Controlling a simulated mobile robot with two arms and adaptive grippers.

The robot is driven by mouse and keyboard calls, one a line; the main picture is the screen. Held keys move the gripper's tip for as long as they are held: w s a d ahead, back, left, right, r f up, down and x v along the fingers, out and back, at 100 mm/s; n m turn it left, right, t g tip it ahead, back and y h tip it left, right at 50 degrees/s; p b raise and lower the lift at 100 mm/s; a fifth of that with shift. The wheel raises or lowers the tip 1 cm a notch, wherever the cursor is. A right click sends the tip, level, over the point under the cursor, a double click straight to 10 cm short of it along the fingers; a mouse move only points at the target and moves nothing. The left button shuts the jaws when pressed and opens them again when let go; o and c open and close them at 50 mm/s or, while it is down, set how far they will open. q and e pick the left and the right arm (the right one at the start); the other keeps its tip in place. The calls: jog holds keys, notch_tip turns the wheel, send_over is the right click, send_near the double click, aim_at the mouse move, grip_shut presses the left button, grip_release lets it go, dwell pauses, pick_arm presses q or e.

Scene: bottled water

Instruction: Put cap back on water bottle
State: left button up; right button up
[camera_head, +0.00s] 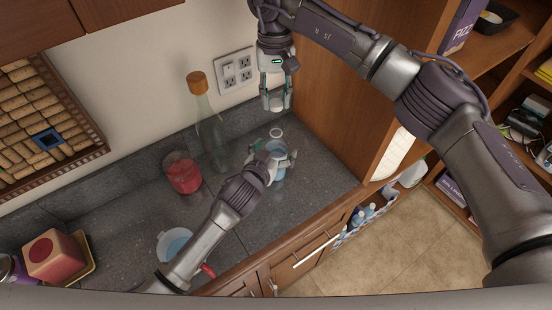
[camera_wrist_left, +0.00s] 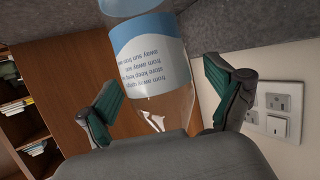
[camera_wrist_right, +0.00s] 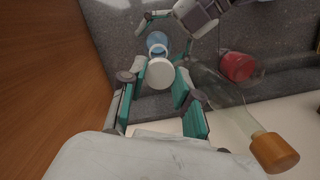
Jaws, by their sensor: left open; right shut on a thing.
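The water bottle (camera_head: 279,174) stands upright on the counter, clear with a blue and white label; it fills the middle of the left wrist view (camera_wrist_left: 152,62). My left gripper (camera_head: 271,155) is open, with its fingers on either side of the bottle; a gap shows beside them in the left wrist view. My right gripper (camera_head: 276,103) is above the bottle, pointing down. It is shut on the white cap (camera_wrist_right: 159,73), seen between its fingertips in the right wrist view. The open bottle mouth (camera_wrist_right: 157,49) shows just beyond the cap, apart from it.
A tall glass bottle with a cork-coloured top (camera_head: 211,135) and a red jar (camera_head: 184,174) stand left of the water bottle. A white mug (camera_head: 164,249) is near the front edge, partly behind my left arm. A wooden cabinet side (camera_head: 325,110) rises close on the right.

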pick_arm(q)
jog(key=shift+w+d, duration=0.1)
jog(key=shift+w, duration=0.05)
pick_arm(e)
jog(key=shift+s, duration=0.15)
pick_arm(q)
jog(key=c, duration=1)
grip_shut()
pick_arm(e)
send_over(276, 130)
jog(key=shift+w+f, duration=0.2)
jog(key=shift+f, duration=2.3)
jog(key=shift+f, duration=0.85)
jog(key=shift+f, duration=0.6)
